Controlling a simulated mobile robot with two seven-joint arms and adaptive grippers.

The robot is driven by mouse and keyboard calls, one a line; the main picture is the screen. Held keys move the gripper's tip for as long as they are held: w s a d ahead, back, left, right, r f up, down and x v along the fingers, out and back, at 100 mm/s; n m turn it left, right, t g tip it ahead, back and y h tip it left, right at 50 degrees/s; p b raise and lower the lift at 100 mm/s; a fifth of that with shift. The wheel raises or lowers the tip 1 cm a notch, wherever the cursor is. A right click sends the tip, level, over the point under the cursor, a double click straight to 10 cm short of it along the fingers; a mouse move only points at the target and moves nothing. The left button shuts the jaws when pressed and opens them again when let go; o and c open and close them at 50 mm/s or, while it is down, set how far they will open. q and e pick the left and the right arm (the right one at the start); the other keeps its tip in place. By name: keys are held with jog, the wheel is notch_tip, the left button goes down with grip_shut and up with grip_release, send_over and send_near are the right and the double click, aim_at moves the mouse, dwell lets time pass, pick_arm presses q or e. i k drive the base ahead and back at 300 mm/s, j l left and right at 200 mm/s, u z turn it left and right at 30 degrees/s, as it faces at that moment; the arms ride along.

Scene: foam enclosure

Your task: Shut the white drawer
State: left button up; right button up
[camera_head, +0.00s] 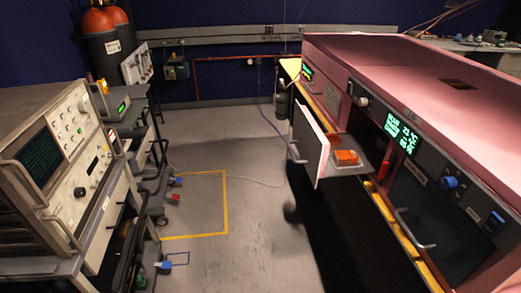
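The white drawer (309,141) is pulled out from the pink-topped cabinet (415,85) on the right. Its pale front panel faces left toward the aisle and stands well clear of the cabinet face. A bar handle (296,152) is on the front panel. An orange block (346,157) lies on the drawer's grey tray, behind the front panel. Neither of my grippers shows in the head view.
A rack with an oscilloscope (42,160) and carts line the left side. A grey floor (200,125) with a yellow taped outline (225,200) lies open between. A cable crosses the floor. Another closed dark panel with a handle (412,230) is nearer on the right.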

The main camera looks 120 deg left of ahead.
aim_at(315, 148)
jog(key=k+l+u, duration=0.1)
jog(key=u, duration=1.35)
